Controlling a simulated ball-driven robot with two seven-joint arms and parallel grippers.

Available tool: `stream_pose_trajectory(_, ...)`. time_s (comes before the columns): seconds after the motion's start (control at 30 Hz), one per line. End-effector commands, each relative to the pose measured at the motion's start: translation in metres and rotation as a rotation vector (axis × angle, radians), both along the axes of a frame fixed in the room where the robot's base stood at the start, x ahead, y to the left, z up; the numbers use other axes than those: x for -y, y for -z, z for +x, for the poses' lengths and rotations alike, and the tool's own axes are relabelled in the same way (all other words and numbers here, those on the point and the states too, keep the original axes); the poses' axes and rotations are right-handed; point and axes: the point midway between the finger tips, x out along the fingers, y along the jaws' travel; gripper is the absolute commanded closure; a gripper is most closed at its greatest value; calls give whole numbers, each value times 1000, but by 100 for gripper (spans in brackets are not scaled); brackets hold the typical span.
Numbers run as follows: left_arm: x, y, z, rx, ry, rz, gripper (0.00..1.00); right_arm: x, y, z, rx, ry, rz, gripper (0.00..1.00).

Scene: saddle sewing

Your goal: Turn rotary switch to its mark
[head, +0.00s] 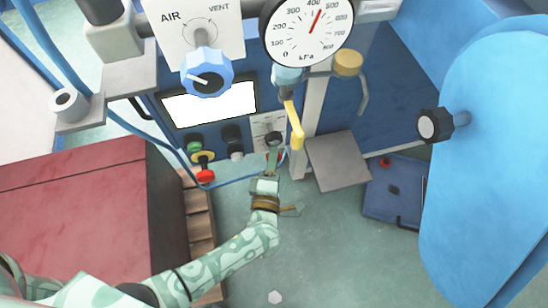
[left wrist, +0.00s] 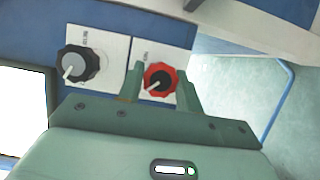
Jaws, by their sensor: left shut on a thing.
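A red rotary switch with a black centre and a pale pointer (left wrist: 159,79) sits on a white label plate (left wrist: 142,50). In the left wrist view its pointer points down and to the left; the mark is too small to make out. My left gripper (left wrist: 161,88) has one finger on each side of the switch and is shut on it. In the head view my left gripper (head: 272,162) reaches the lower right of the blue panel and mostly hides the switch. My right gripper is not in view.
A dark knob (left wrist: 78,65) sits left of the switch. In the head view, a yellow lever (head: 295,125) hangs just right of my gripper. A red button (head: 205,176) stands out at left, below a white screen (head: 210,104). A grey plate (head: 338,161) lies to the right.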

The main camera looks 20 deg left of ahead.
Motion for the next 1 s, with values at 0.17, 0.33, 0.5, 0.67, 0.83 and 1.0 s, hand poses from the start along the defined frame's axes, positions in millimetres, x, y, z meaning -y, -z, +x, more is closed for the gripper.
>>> stream_pose_trajectory(0.17,-1,3,-2,0,-1,-11,87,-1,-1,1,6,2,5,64)
stream_pose_trajectory(0.33,-1,3,-2,0,-1,-11,87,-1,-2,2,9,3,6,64)
stream_pose_trajectory(0.5,-1,3,-2,-1,-2,-11,53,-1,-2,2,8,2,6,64)
stream_pose_trajectory(0.67,-1,2,-1,2,-1,-11,43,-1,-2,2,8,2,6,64)
stream_pose_trajectory(0.83,0,1,-1,3,-1,-11,43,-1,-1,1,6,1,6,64)
stream_pose_trajectory(1.0,0,1,-3,3,-1,-11,43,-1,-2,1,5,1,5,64)
